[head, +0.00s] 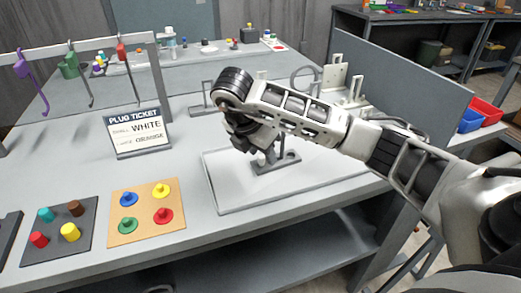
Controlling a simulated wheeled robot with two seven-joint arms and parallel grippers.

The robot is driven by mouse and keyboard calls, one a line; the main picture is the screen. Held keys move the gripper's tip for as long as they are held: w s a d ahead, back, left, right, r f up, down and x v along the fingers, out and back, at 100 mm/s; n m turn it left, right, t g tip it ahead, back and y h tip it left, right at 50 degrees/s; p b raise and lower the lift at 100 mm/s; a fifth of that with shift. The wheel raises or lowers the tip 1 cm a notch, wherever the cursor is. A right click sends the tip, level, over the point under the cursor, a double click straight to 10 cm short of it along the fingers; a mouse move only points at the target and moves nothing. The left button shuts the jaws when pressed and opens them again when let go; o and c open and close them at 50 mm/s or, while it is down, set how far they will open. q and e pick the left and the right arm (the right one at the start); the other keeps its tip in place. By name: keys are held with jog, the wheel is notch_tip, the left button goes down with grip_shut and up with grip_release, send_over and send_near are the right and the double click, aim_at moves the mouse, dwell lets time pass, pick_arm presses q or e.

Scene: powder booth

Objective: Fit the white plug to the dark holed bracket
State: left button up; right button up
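A dark grey bracket (287,163) stands on a pale, grey-rimmed tray (222,200) near the middle of the table. Its upright part is partly covered by my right gripper (245,146), which comes in from the right and points down just left of and above it. Whether the gripper touches the bracket, or holds anything, I cannot tell; its fingers are dark and small in view. My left gripper is not in view.
A plug ticket (138,133) reading WHITE stands at left. A dark board (55,222) and a tan board (140,192) hold coloured plugs at the front left. Purple, green and red pieces hang from a rack (85,45). A grey panel (400,75) stands behind my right arm.

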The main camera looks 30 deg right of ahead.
jog(key=shift+r, duration=0.15)
pick_arm(q)
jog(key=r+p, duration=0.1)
jog(key=p, duration=0.1)
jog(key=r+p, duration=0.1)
jog(key=p, duration=0.1)
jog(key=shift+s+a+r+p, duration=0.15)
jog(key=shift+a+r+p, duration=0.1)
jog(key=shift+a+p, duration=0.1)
pick_arm(e)
jog(key=v, duration=1.5)
jog(key=shift+r, duration=0.3)
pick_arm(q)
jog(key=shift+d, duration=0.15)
pick_arm(e)
jog(key=shift+s+a, duration=0.15)
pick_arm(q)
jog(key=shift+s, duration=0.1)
